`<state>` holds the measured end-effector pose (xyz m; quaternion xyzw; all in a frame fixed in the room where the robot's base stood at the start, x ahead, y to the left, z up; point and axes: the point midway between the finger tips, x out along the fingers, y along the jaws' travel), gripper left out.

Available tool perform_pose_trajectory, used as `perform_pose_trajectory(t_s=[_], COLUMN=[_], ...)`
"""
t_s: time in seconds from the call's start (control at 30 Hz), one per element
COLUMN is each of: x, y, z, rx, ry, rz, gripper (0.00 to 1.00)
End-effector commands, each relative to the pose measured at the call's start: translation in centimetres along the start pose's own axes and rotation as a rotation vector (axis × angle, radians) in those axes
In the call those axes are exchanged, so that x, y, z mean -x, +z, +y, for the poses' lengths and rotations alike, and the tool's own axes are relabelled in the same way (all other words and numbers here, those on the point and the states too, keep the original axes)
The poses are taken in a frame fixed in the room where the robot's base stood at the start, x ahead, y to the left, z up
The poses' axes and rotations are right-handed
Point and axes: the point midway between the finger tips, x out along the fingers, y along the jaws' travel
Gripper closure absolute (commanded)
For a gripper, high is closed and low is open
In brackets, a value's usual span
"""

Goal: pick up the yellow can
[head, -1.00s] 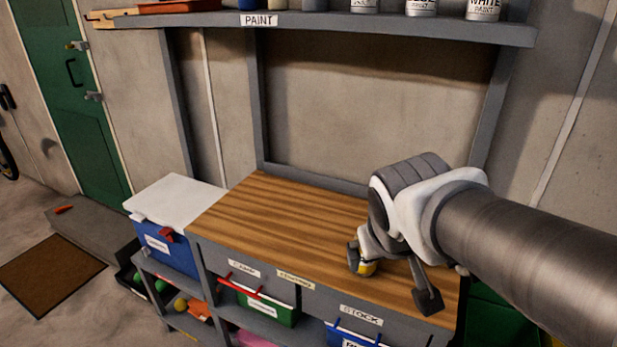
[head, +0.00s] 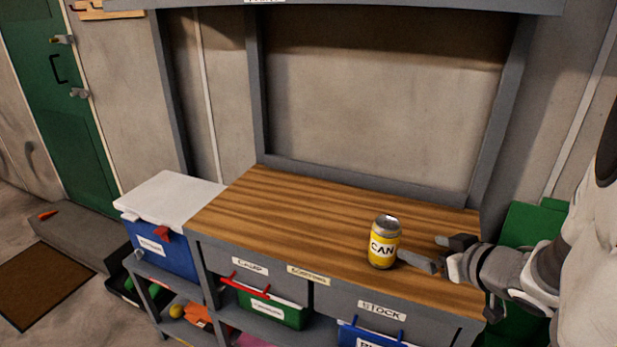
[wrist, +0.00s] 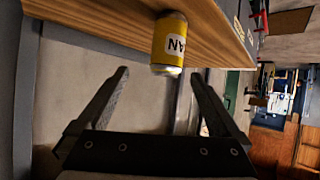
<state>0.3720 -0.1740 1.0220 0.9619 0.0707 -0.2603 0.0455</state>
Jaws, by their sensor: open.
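The yellow can (head: 384,242) stands upright on the wooden worktop (head: 290,215), near its front right part. Its white label reads CAN. My gripper (head: 422,252) is open and sits just right of the can, low over the worktop. One finger reaches close to the can's lower right side; I cannot tell if it touches. In the wrist view the can (wrist: 170,43) shows beyond the fingertips of my gripper (wrist: 161,78), roughly centred between them, with nothing held.
A blue bin (head: 160,248) with a white lid stands left of the worktop. Below are drawers and a green bin (head: 272,308). A grey frame post (head: 500,110) rises at the back right. The worktop left of the can is clear.

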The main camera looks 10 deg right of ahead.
Motion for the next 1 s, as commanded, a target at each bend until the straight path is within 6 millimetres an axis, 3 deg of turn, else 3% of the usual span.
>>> perform_pose_trajectory(t_s=[0.23,0.57,1.0], x=[0.6,-1.4,-9.8], y=[0.6,0.3,0.7], z=[-0.6,-0.8,-1.3], rx=[-0.033,-0.035,-0.029], ry=[-0.056,-0.056,-0.055], rz=[0.035,0.032,0.033], gripper=[0.0,0.0,0.0])
